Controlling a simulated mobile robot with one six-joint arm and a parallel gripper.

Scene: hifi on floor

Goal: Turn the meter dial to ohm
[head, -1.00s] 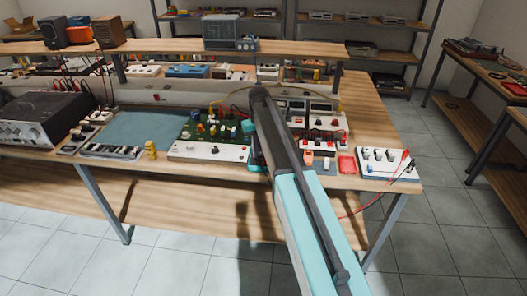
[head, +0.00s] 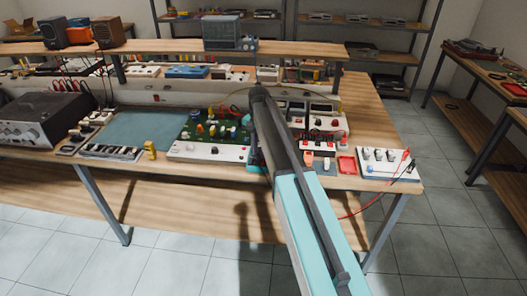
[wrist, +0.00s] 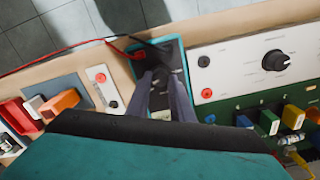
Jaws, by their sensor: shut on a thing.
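The meter (wrist: 174,48) has a teal case and a dark face. It lies near the front edge of the bench in the wrist view. My gripper (wrist: 161,80) is over its face, with one finger on each side of the small dark dial (wrist: 160,83), and is shut on it. The fingers and shadow hide most of the dial and its markings, so I cannot read its setting. In the head view my arm covers most of the meter, and only a teal edge (head: 252,160) shows.
A white panel with a black knob (wrist: 276,60) and a green circuit board (head: 215,132) stand beside the meter. A red lead (wrist: 75,47) runs to the meter. A red tray (head: 347,165) and a white switch box (head: 388,165) lie to the right.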

